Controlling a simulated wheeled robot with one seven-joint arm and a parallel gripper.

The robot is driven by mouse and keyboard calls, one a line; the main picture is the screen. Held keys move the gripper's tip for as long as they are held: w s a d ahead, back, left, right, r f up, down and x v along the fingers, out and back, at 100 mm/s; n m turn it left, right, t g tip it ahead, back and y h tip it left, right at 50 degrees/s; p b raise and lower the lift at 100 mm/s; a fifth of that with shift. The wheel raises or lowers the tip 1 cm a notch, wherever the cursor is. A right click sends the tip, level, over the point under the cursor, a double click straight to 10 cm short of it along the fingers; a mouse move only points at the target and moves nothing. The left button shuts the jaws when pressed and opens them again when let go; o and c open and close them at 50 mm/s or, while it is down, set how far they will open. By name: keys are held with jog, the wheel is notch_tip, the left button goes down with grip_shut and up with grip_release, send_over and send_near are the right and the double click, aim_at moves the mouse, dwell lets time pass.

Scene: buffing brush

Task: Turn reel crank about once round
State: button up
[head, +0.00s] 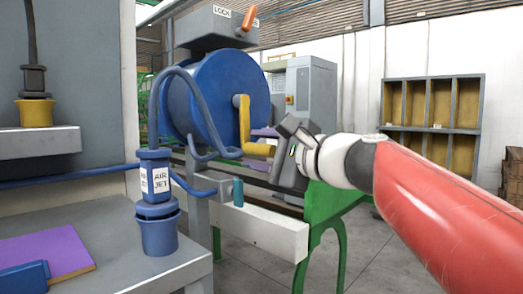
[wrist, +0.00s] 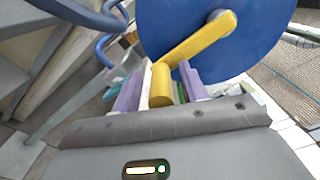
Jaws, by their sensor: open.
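The blue reel (head: 215,95) stands upright behind the bench, and its disc fills the top of the wrist view (wrist: 245,50). Its yellow crank (head: 243,118) runs from the hub down to a yellow handle (head: 257,149) that sticks out sideways. In the wrist view the crank arm (wrist: 200,40) slopes down left to the handle (wrist: 161,85). My gripper (wrist: 158,82) is open, with its purple fingers on either side of the handle. It also shows beside the handle in the head view (head: 265,148). I cannot tell whether either finger touches it.
A blue hose (head: 200,100) loops from the reel to the AIR JET nozzle (head: 156,185) in its blue holder. A grey box marked LOCK with an orange lever (head: 249,18) sits above the reel. A green frame (head: 325,205) stands below my arm.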

jog(key=shift+d, duration=0.1)
jog(key=v, duration=0.7)
jog(key=shift+s+d, duration=0.25)
jog(key=shift+f, duration=0.1)
jog(key=s+d+f+n+g+h+p, duration=0.1)
jog(key=s+d+f+n+h, duration=0.3)
jog(key=f, duration=0.6)
jog(key=s+d+f+n+g+h+p, duration=0.2)
jog(key=s+d+f+n+h, duration=0.2)
jog(key=s+f, duration=0.3)
jog(key=s+d+f+n+g+h+p, duration=0.2)
jog(key=s+d+f+n+h, duration=0.2)
jog(key=f, duration=1)
jog(key=shift+s+d+f+h+p, duration=0.35)
jog(key=shift+s+d+h, duration=0.4)
jog(key=shift+d+h, duration=0.45)
